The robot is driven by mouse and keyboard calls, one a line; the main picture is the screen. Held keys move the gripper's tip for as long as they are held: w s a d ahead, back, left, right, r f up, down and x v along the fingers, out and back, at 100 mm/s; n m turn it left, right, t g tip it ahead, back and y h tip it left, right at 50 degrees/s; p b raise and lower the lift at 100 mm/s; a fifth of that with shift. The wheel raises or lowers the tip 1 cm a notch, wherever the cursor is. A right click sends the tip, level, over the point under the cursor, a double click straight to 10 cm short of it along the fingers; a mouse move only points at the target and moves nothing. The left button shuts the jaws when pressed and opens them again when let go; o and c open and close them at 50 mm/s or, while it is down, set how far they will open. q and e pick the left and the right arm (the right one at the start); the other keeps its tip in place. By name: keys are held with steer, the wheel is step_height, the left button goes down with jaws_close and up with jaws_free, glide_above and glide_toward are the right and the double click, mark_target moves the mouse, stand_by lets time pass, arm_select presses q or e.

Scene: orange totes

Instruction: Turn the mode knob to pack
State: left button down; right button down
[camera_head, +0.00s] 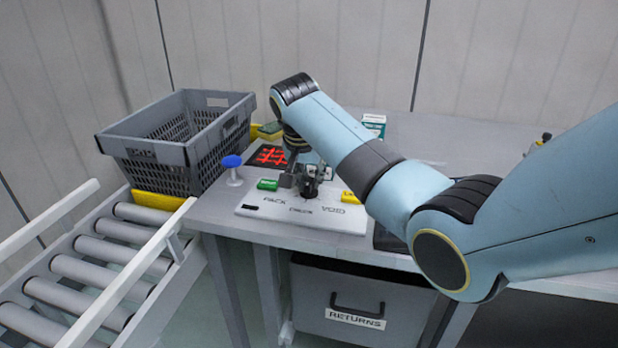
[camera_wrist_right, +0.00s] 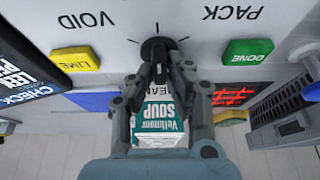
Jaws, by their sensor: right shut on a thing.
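The mode knob (camera_head: 310,191) is a small black dial on a white panel (camera_head: 288,214) on the grey table. The panel is printed PACK at left and VOID at right, with a middle label too small to read. Where the knob's pointer stands is hidden. My left gripper is out of view.
A green DONE button (camera_wrist_right: 248,52) and yellow LIME button (camera_wrist_right: 75,60) flank the knob. A blue-topped post (camera_head: 232,165) stands left of the panel. A grey crate (camera_head: 180,145) is further left beside rollers (camera_head: 95,270). A soup carton (camera_head: 374,125) stands behind my arm.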

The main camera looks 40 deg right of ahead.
steer(key=shift+r+m+g+h+p, duration=0.15)
steer(key=shift+m+g+h+p, duration=0.2)
steer(key=shift+m+p, duration=0.7)
steer(key=m+g, duration=0.1)
steer(key=m, duration=0.2)
steer(key=m+g, duration=0.1)
steer(key=m, duration=0.1)
steer(key=shift+m+h, duration=0.25)
steer(key=shift+m, duration=0.1)
steer(key=shift+m+g+b, duration=0.75)
steer(key=shift+m+b, duration=0.3)
steer(key=shift+m, duration=0.95)
steer(key=c, duration=1.3)
jaws_free()
